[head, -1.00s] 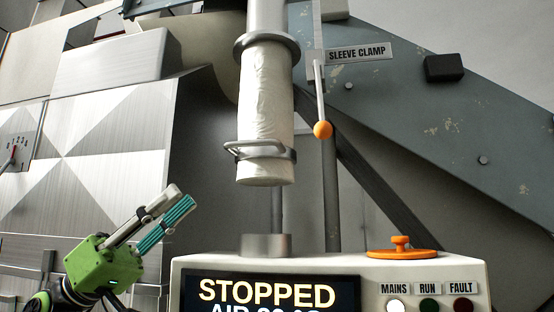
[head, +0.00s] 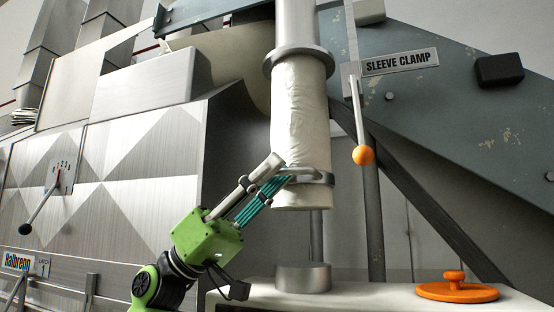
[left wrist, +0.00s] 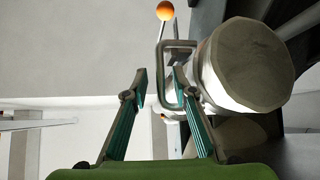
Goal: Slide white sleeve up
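The white sleeve (head: 300,115) hangs upright on the grey pipe, below a grey collar (head: 298,58). A metal ring with a loop handle (head: 318,177) goes around its lower end. My left gripper (head: 280,168) is at the left side of this ring, fingertips close to the handle. In the left wrist view the fingers (left wrist: 160,80) are apart, with one bar of the loop handle (left wrist: 162,75) between them; contact cannot be told. The sleeve's round lower end (left wrist: 252,62) faces that camera. My right gripper is not in view.
The sleeve clamp lever with an orange knob (head: 363,155) hangs right of the sleeve. A short metal spigot (head: 303,278) stands below it on a white cabinet, with free space between. An orange lid (head: 457,287) lies on the cabinet.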

